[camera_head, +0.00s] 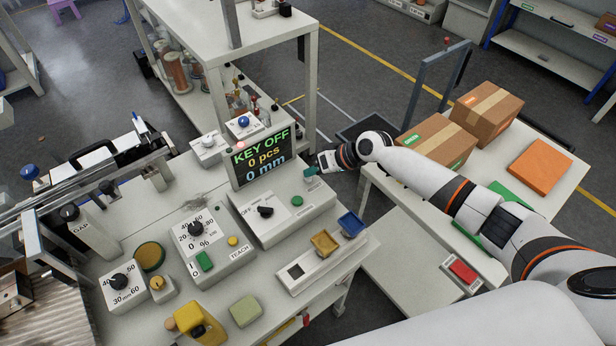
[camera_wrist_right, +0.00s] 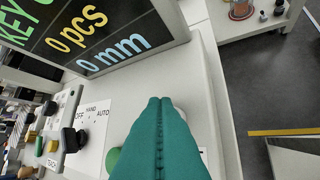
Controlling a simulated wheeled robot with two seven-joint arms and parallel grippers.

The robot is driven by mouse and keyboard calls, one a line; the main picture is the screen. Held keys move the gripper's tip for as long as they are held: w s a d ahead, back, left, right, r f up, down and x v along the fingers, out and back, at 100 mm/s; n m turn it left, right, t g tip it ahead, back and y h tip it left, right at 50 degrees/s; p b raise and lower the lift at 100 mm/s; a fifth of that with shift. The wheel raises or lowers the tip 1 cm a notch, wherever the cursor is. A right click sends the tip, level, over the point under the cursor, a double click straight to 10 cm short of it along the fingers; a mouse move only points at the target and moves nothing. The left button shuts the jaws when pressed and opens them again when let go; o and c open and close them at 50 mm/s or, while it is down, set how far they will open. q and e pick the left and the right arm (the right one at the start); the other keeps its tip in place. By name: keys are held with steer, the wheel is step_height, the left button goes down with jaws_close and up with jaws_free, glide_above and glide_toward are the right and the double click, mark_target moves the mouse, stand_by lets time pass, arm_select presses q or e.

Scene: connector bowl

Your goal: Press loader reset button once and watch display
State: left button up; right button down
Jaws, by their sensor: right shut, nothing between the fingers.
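The display (camera_head: 260,160) stands on the bench and reads "KEY OFF", "0 pcs", "0 mm"; its lower part shows in the right wrist view (camera_wrist_right: 95,35). Below it is a control box (camera_head: 282,222) with a black selector knob (camera_head: 265,211) and a green button (camera_head: 297,201). My right gripper (camera_head: 311,171) is shut and empty, its teal fingers over the box's right part, right of the display. In the wrist view the fingers (camera_wrist_right: 160,105) hide much of the panel; a pale round part shows beside their tips. I cannot tell whether they touch it. My left gripper is out of view.
A blue button (camera_head: 243,121) sits on a box behind the display. Left of the control box is a percent dial box (camera_head: 213,248). Yellow and blue trays (camera_head: 324,243) are in front. Cartons (camera_head: 486,112) stand on the right table. A red button (camera_head: 463,271) is front right.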

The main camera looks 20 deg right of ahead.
mark_target(313, 181)
steer(key=shift+f+b, duration=0.3)
steer(key=shift+f, duration=0.2)
steer(key=shift+r, duration=0.15)
stand_by(0.4)
steer(key=shift+r+p, duration=0.8)
steer(key=shift+r, duration=0.05)
step_height(313, 181, up, 5)
steer(key=p, duration=0.4)
stand_by(0.6)
